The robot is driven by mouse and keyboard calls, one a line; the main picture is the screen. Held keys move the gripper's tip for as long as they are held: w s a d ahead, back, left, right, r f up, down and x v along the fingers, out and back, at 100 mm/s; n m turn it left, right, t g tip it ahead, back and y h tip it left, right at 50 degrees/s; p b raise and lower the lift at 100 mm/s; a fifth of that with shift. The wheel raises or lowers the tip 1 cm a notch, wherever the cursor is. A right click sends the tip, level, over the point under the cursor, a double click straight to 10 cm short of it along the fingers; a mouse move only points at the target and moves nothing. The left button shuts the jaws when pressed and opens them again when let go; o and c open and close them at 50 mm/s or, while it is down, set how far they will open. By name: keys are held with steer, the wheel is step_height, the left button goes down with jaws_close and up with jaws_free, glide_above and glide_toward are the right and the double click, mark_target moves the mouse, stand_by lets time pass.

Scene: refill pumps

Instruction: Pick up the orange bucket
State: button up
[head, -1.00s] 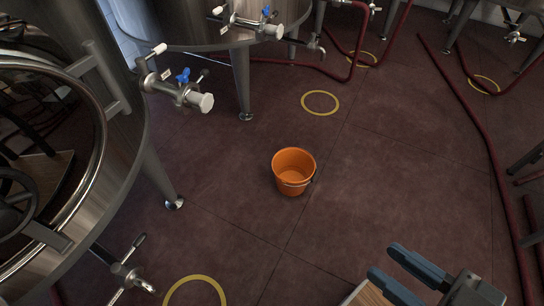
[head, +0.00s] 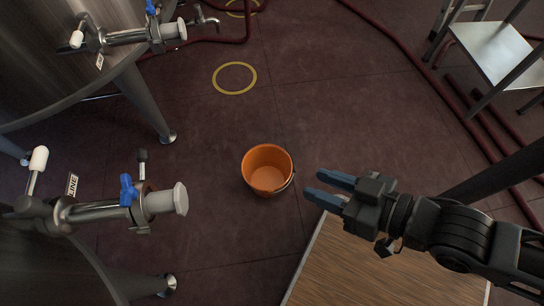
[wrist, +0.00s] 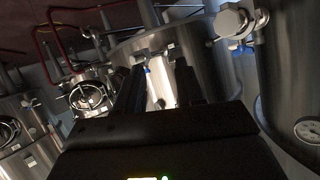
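The orange bucket (head: 267,171) stands upright and looks empty on the dark red floor, near the middle of the head view. Its handle hangs down at its right side. My gripper (head: 312,186) is to the right of the bucket in the head view, with its two blue fingers apart and pointing left toward it. Nothing is between the fingers, and they look higher than the bucket and do not touch it. In the wrist view my gripper's dark fingers (wrist: 160,85) show a gap between them, and the bucket is not visible there.
Steel tanks with valves (head: 130,200) stand at the left, their legs reaching the floor. A wood-topped surface (head: 370,270) lies below my arm. Red hoses (head: 420,65) and a metal step or stool (head: 495,50) are at the right. Floor around the bucket is clear.

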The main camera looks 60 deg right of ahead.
steer(key=w+d+f+m+g+h+b, duration=0.1)
steer(key=w+d+f+m+g+b, duration=0.15)
steer(key=f, duration=0.95)
steer(key=w+d+f+m+g+b, duration=0.1)
steer(key=w+f+m+g+b, duration=0.2)
steer(key=f, duration=0.9)
steer(key=w+d+f+m+g+b, duration=0.2)
steer(key=w+d+f+m+b, duration=0.1)
steer(key=f, duration=0.9)
steer(key=w+d+f+m+g+y+b, duration=0.1)
steer(key=d+f+m+b, duration=0.4)
steer(key=f+b, duration=0.5)
steer(key=w+d+f+m+g+b, duration=0.3)
steer(key=w+d+f+m+b, duration=0.2)
steer(key=f, duration=1)
steer(key=shift+w+d+f+y+b, duration=0.1)
steer(key=shift+d+f+y+b, duration=0.1)
steer(key=shift+d+b, duration=0.5)
steer(key=shift+d+f+y+b, duration=0.15)
steer(key=shift+d+b, duration=0.3)
steer(key=shift+d, duration=0.45)
steer(key=shift+r, duration=0.2)
steer(key=shift+c, duration=0.5)
jaws_close()
